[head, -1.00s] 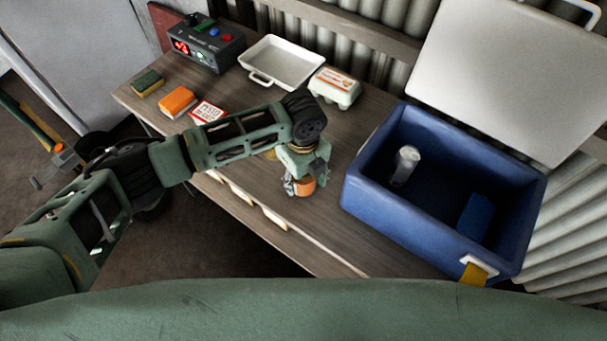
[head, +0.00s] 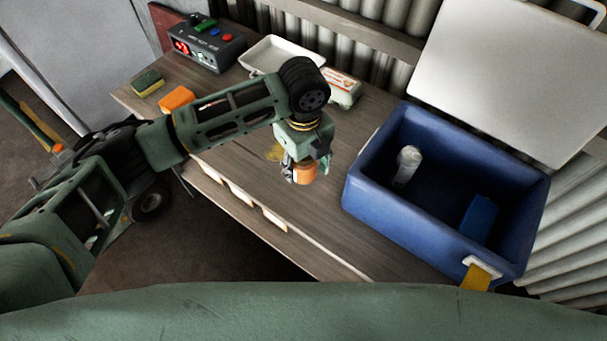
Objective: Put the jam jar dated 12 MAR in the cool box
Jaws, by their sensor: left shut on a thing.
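My left gripper (head: 303,168) is shut on a small orange jar (head: 306,174) and holds it over the bench, left of the cool box. The jar's upper part is hidden by the fingers, and no date can be read on it. The blue cool box (head: 372,205) stands open at the right, with its white lid (head: 500,75) raised behind it. A whitish cylindrical thing (head: 407,165) and a blue block (head: 479,218) are inside the box. My right gripper is not in view.
On the wooden bench (head: 325,240) stand a dark device with a red display (head: 207,48), a white tray (head: 262,52), an egg carton (head: 343,88), an orange block (head: 177,98) and a sponge (head: 148,84). The bench between jar and box is clear.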

